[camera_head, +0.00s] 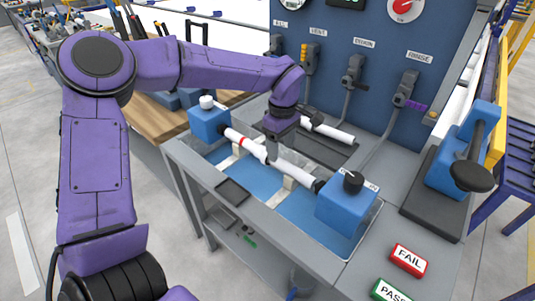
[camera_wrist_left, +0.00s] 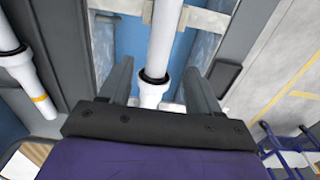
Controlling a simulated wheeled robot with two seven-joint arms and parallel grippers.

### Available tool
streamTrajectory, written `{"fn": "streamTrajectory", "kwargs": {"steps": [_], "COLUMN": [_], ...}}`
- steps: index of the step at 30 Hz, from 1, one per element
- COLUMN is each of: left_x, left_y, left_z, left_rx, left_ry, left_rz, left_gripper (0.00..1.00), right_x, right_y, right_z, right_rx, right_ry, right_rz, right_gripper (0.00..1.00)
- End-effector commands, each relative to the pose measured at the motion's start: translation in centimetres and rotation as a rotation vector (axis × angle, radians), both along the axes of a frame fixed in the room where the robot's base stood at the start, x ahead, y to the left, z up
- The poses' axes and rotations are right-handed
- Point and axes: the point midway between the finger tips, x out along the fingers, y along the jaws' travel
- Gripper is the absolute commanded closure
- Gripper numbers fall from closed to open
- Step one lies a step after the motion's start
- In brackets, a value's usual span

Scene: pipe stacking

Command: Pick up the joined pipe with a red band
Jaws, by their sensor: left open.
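The joined white pipe with a red band (camera_head: 242,141) lies in the blue test bench, in line between two blue end blocks, resting on white supports. My left gripper (camera_head: 271,151) points down over the pipe's middle, to the right of the red band. In the left wrist view my gripper (camera_wrist_left: 157,72) is open. The pipe (camera_wrist_left: 165,40) with its dark ring and wider socket lies between the fingers, with a gap on both sides. The red band does not show there. My right gripper is not in view.
The blue end blocks (camera_head: 209,121) (camera_head: 347,206) flank the pipe. A second white pipe (camera_head: 328,129) lies behind it, and a white pipe with a yellow band shows in the wrist view (camera_wrist_left: 40,98). A gauge panel (camera_head: 370,90) stands behind. FAIL (camera_head: 408,260) and PASS (camera_head: 391,291) blocks sit at front right.

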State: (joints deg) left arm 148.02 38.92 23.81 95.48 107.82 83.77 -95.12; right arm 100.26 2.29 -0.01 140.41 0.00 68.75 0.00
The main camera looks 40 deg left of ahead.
Motion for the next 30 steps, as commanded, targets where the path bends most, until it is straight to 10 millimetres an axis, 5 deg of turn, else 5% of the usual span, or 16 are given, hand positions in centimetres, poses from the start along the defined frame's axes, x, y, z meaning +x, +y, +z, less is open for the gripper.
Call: {"fn": "streamTrajectory", "kwargs": {"steps": [9,16,17,22,30], "left_x": [0.1,0.1,0.1,0.1,0.2], "left_y": [-0.1,-0.1,-0.1,-0.1,-0.1], "left_z": [-5.0,-5.4,-5.4,-5.4,-5.3], "left_rx": [0.001,0.0,0.0,0.0,0.0], "left_ry": [0.002,0.001,0.001,0.0,0.0], "left_rz": [-0.004,-0.004,-0.005,-0.005,-0.005], "left_gripper": [0.37,0.37,0.41,0.96,1.0], "right_x": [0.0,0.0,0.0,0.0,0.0], "right_y": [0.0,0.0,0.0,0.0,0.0], "right_z": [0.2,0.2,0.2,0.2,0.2], "right_rx": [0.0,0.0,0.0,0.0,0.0], "right_ry": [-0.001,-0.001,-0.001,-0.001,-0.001], "right_rz": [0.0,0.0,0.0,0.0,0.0], "right_gripper": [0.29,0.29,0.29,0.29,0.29]}}
